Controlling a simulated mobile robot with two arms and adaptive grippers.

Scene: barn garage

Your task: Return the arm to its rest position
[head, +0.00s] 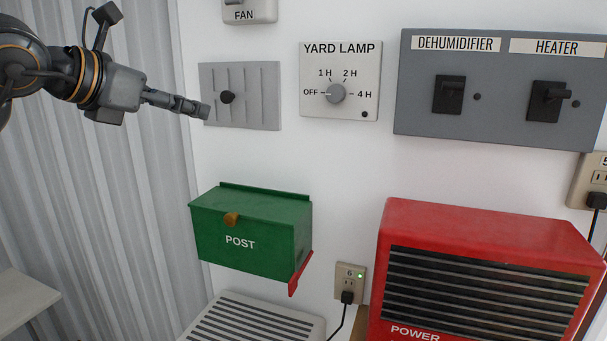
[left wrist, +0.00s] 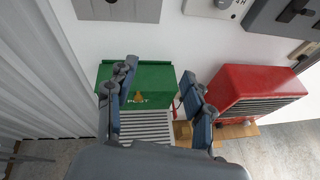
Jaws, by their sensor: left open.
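My left gripper (head: 190,107) comes in from the left in the head view. The green POST box (left wrist: 155,78) shows behind and between the fingers. My right gripper is in neither view.
A YARD LAMP dial (head: 336,93) points to OFF. A DEHUMIDIFIER and HEATER switch panel (head: 420,115) is at the right. The green POST box (head: 215,225) and a red POWER heater (head: 480,225) stand out below. Corrugated metal wall (head: 110,200) lies left.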

